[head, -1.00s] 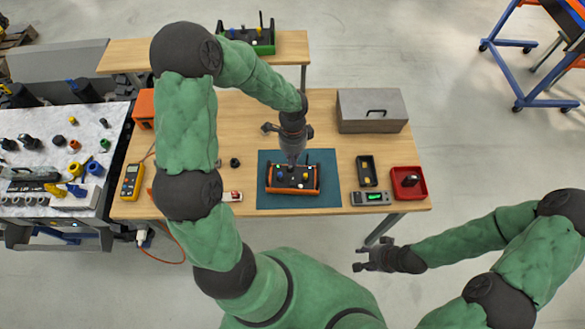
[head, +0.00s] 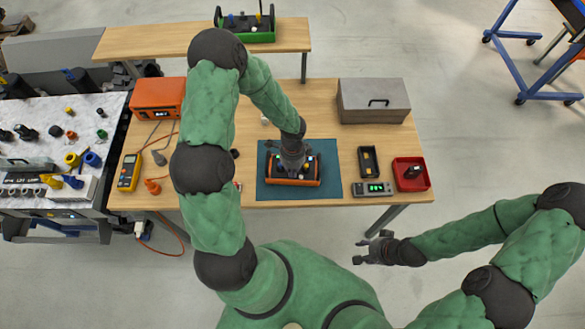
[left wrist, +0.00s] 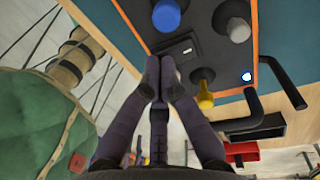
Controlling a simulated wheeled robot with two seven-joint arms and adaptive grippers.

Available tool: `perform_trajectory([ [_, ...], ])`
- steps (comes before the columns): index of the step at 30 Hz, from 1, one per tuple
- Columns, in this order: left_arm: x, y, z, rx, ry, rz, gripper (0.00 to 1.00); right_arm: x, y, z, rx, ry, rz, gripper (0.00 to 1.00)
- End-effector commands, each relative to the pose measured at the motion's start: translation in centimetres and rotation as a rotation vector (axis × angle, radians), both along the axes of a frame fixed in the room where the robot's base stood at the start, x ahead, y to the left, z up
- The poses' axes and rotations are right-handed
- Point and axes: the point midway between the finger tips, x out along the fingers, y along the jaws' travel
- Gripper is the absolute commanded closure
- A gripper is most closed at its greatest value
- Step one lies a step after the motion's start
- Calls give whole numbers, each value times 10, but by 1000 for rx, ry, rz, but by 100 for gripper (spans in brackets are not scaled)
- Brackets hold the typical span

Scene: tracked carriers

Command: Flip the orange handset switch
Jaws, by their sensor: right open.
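The orange handset (head: 292,182) lies on a teal mat (head: 331,188) at the front middle of the table. Its dark top and orange edge fill the upper part of the left wrist view. There it carries a blue knob (left wrist: 166,14), a white knob (left wrist: 239,31), a yellow knob (left wrist: 205,96) and a small switch on a plate (left wrist: 180,50). My left gripper (head: 293,166) is over the handset and hides part of it. In the left wrist view its fingertips (left wrist: 159,78) are together, empty, close to the switch plate; contact cannot be told. My right gripper (head: 375,250) is open and empty, off the table's front edge.
A red bin (head: 427,183), a black tray (head: 368,160) and a grey meter with green display (head: 374,189) stand right of the mat. A grey case (head: 372,104) is behind them. A yellow multimeter (head: 129,172) and an orange box (head: 158,98) are at left.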

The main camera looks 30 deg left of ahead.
Motion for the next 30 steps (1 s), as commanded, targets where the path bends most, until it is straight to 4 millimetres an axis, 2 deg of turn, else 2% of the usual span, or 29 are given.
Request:
perform_trajectory([
  [8, 0, 0, 0, 0, 0, 0, 100, 0, 0, 0, 0, 0, 0, 56],
  [12, -2, -1, -9, 0, -1, 0, 100, 0, 0, -10, 0, 0, 0, 56],
  [22, -1, -1, -5, -1, 2, 0, 100, 0, 0, -6, 0, 0, 0, 56],
  [30, 8, 4, -1, 1, 0, 0, 100, 0, 0, 3, 0, 0, 0, 56],
])
